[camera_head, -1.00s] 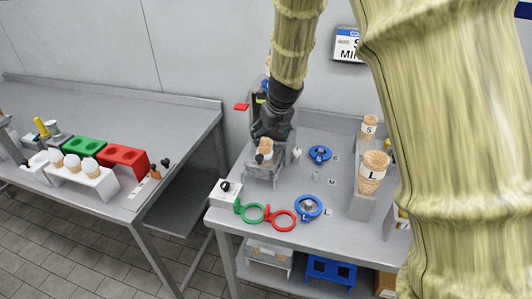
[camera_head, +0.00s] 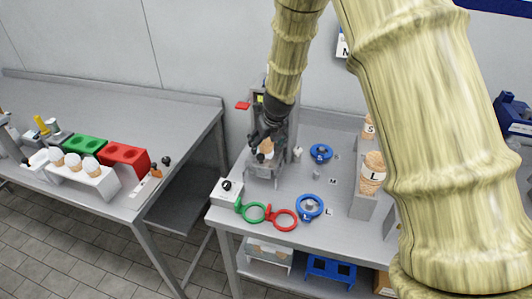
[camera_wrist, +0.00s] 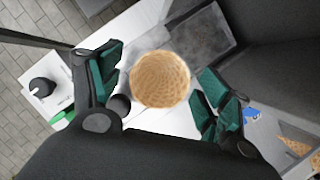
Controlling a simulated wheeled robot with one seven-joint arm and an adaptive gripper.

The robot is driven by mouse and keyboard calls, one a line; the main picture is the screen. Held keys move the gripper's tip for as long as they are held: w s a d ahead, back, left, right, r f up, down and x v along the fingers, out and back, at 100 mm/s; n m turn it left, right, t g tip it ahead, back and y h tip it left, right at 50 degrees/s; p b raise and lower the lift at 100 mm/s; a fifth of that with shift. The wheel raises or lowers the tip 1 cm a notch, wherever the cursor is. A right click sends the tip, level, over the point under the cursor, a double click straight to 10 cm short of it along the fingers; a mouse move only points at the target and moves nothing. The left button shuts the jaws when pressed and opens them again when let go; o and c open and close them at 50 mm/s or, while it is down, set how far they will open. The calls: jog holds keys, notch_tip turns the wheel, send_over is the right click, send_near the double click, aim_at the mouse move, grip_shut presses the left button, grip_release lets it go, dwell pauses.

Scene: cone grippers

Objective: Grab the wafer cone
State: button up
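A wafer cone (camera_head: 267,146) stands in a grey stand (camera_head: 264,170) at the back left of the right-hand table. In the wrist view the cone (camera_wrist: 160,79) shows as a round, tan waffle shape between the two green-padded fingers. My gripper (camera_head: 266,132) is right at the cone in the head view. In the wrist view my gripper (camera_wrist: 160,86) is open, with a gap between the cone and the left pad. The right pad is very close to the cone; whether it touches is unclear.
A larger cone marked L (camera_head: 372,170) and one marked S (camera_head: 369,128) stand in holders at right. A white box with a black knob (camera_head: 226,190) is at the front left corner.

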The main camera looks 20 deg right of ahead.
jog(key=shift+w+f, duration=0.15)
jog(key=c, duration=0.6)
jog(key=shift+c, duration=0.5)
